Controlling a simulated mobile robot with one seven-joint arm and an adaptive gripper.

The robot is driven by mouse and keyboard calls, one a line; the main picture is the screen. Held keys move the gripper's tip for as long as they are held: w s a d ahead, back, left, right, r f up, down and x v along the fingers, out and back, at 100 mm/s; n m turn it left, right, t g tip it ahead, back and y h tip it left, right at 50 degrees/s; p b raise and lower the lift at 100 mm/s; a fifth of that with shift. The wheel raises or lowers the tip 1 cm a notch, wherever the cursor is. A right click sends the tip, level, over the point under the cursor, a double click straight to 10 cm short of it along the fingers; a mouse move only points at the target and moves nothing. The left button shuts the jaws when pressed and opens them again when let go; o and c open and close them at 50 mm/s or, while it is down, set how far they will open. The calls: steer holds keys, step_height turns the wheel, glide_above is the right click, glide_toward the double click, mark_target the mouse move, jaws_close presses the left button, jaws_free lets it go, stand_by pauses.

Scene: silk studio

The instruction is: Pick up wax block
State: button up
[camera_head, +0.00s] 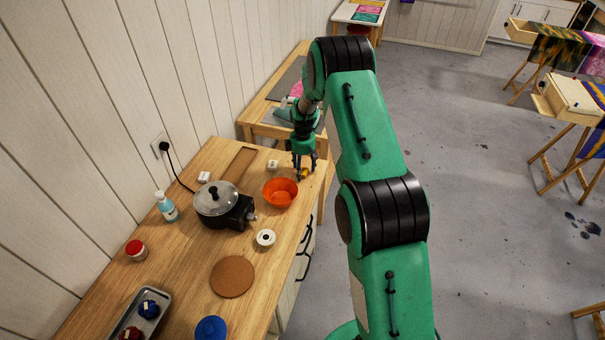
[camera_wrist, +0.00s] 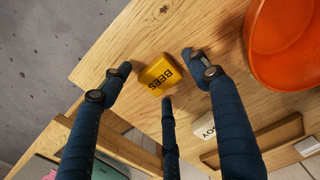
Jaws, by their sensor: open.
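A yellow wax block (camera_wrist: 153,72) with the letters "BEES" lies on the wooden counter, close to a counter edge in the wrist view. In the head view the yellow block (camera_head: 302,175) shows small under my fingers, partly hidden by them. My gripper (camera_wrist: 155,78) is open, with three dark blue fingers spread around the block. I see no finger clearly pressing on it. In the head view my gripper (camera_head: 304,163) points down at the counter's far right corner. A white block (camera_wrist: 206,127) with the letters "SOY" lies nearby, partly covered by a finger.
An orange bowl (camera_head: 280,194) stands just beside my gripper. A lidded pot (camera_head: 215,202) on a black burner, a blue bottle (camera_head: 167,208), a small white round item (camera_head: 265,238) and a cork mat (camera_head: 232,277) are nearer. A wall runs along the left.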

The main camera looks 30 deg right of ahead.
steer(key=shift+c, duration=0.2)
steer(key=c, duration=1.2)
steer(key=shift+r, duration=0.1)
steer(key=shift+r, duration=0.7)
step_height(320, 180, up, 2)
steer(key=shift+r, duration=0.1)
steer(key=s+a, duration=0.1)
steer(key=s, duration=0.4)
steer(key=s+a, duration=0.1)
steer(key=s, duration=0.4)
steer(key=s+a+r+b, duration=0.1)
steer(key=s+a, duration=0.1)
steer(key=s, duration=0.3)
steer(key=shift+s+r, duration=0.1)
steer(key=shift+s, duration=0.15)
